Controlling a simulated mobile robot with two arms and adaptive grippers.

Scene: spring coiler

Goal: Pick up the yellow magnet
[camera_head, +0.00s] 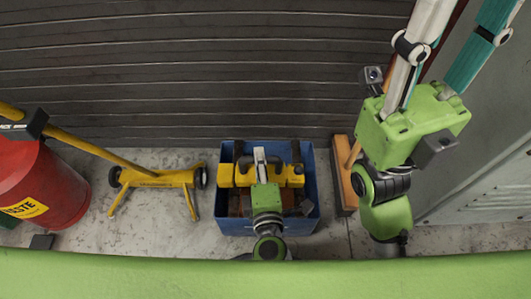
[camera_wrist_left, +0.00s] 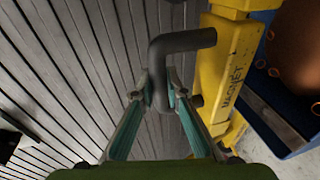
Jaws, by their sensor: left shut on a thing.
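The yellow magnet (camera_head: 288,175) shows over the blue crate (camera_head: 313,215) at the lower middle of the head view. In the left wrist view, the magnet (camera_wrist_left: 228,65) has a dark bent handle (camera_wrist_left: 180,41) and the word MAGNET on its side. My left gripper (camera_head: 260,160) reaches over the crate from the near side. In the left wrist view, its two fingers (camera_wrist_left: 157,92) are closed on the handle. I cannot tell whether the magnet still touches the crate. My right gripper (camera_head: 415,125) hangs at the right, close to the head camera, with its fingertips cut off by the top edge.
A yellow wheeled stand (camera_head: 150,178) and a red bin (camera_head: 45,180) stand on the concrete floor at the left. A wooden block (camera_head: 343,185) is right of the crate. A dark slatted shutter (camera_head: 200,70) closes off the back, and a grey cabinet (camera_head: 480,150) stands at the right.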

